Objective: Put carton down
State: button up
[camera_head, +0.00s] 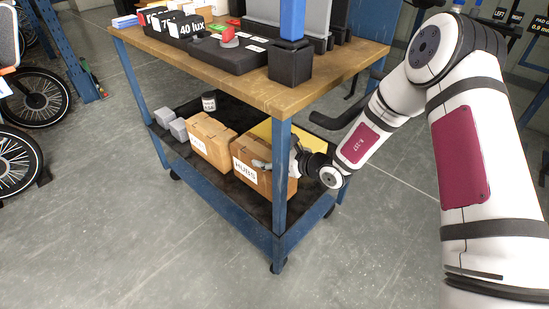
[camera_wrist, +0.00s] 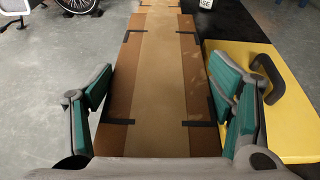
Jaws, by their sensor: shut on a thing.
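A brown carton labelled HUBS (camera_head: 254,184) is at the near end of the cart's lower shelf (camera_head: 222,190). My gripper (camera_head: 277,163) reaches in under the tabletop and is shut on this carton. In the wrist view the carton (camera_wrist: 160,133) lies between the green finger pads of my gripper (camera_wrist: 163,105). The carton looks upright and level. I cannot tell whether its base touches the shelf. A second brown carton (camera_head: 209,142) stands just beyond it, in line with it. The cart's front post hides part of the held carton and gripper.
A yellow case with a black handle (camera_wrist: 285,125) lies close beside the carton. The wooden tabletop (camera_head: 220,88) is overhead. A blue corner post (camera_head: 282,180) stands close to my gripper.

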jog(key=shift+d+f+b, duration=0.1)
jog(key=shift+f+b, duration=0.35)
jog(key=shift+f, duration=1.05)
jog(key=o, duration=2)
jog(key=shift+d+f, duration=0.1)
jog(key=shift+f, duration=0.1)
jog(key=shift+c, duration=0.2)
jog(key=shift+r, duration=0.1)
jog(key=p+v, duration=0.3)
jog(key=v, duration=0.9)
jog(key=shift+s, duration=0.1)
